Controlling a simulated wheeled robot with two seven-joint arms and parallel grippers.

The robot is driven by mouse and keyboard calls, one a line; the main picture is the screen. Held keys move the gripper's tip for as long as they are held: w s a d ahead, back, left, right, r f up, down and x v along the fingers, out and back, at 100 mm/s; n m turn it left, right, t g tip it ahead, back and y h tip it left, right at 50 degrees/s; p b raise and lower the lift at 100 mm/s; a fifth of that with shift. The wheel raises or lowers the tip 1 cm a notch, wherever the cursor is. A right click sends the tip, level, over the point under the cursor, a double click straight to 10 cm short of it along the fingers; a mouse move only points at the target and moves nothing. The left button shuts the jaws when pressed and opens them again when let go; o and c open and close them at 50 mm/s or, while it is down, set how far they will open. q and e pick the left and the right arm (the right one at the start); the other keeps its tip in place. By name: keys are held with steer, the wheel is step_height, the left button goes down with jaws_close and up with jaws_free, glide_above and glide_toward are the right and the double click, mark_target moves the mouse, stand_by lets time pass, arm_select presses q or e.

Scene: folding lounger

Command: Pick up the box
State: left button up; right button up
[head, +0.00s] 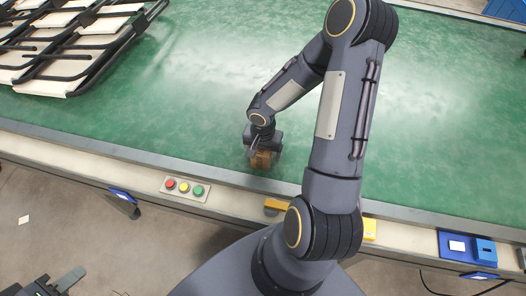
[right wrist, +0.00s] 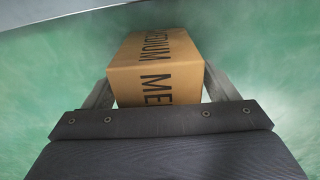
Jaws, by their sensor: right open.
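A brown cardboard box (head: 262,159) with black lettering, "MEDIUM" among it, sits on the green table top near its front edge. In the right wrist view the box (right wrist: 155,60) lies between the two fingers of my right gripper (right wrist: 160,78), one finger on each side. The right gripper is open around the box. In the head view, my right gripper (head: 263,150) is over the box and covers part of it. My left gripper (head: 62,280) is low at the bottom left, away from the table and partly cut off, so its opening is unclear.
A folding lounger frame with pale panels (head: 75,45) lies at the far left of the green surface (head: 200,100). A panel with red, yellow and green buttons (head: 185,188) is on the front edge. A blue device (head: 470,247) is at the right. Much of the green surface is clear.

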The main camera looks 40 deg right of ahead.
steer(key=c, duration=1.1)
steer(key=shift+c, duration=0.3)
steer(key=shift+r, duration=0.15)
